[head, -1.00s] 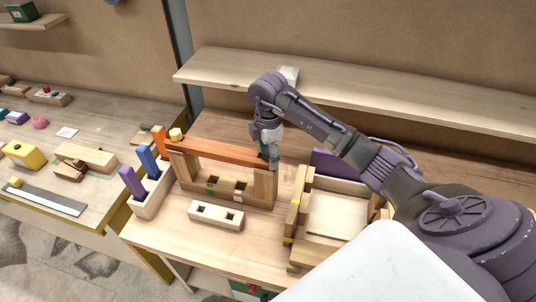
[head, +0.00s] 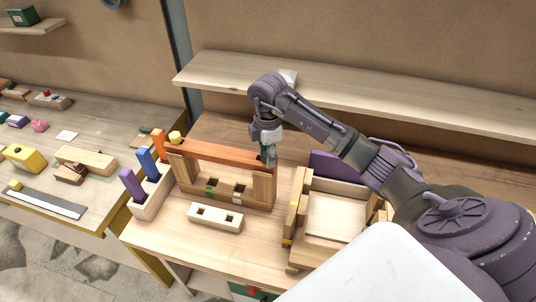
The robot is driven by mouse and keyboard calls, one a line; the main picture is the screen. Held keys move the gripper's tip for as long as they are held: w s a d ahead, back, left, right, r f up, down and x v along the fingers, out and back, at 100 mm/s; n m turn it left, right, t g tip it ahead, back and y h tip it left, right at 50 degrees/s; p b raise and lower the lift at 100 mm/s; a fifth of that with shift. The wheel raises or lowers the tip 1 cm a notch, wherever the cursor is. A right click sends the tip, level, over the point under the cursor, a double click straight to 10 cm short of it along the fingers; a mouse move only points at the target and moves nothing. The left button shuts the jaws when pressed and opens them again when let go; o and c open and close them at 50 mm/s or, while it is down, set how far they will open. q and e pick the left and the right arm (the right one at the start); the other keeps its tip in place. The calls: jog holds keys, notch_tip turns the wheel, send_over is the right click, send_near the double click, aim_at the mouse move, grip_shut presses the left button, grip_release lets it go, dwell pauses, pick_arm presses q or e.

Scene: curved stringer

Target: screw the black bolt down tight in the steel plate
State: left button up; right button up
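My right gripper (head: 269,157) points down at the right end of a red-brown bar (head: 215,149). The bar lies across the top of a wooden frame (head: 263,187) with two uprights. The fingers are small and dark here, and I cannot tell whether they are open or shut, or whether they touch the bar. I cannot make out a black bolt or a steel plate; the spot at the fingertips is partly hidden by the gripper. My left gripper is not in view.
A pale block with two square holes (head: 215,217) lies in front of the frame. A holder with purple, blue and orange pieces (head: 149,204) stands left. A wooden tray (head: 336,218) stands right. A long shelf (head: 370,92) runs behind. The front of the table is clear.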

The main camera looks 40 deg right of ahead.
jog(key=shift+o, duration=1.3)
jog(key=shift+s+f, duration=0.1)
jog(key=shift+f, duration=0.4)
jog(key=shift+o, duration=0.5)
jog(key=shift+w, duration=0.3)
jog(key=shift+r, duration=0.15)
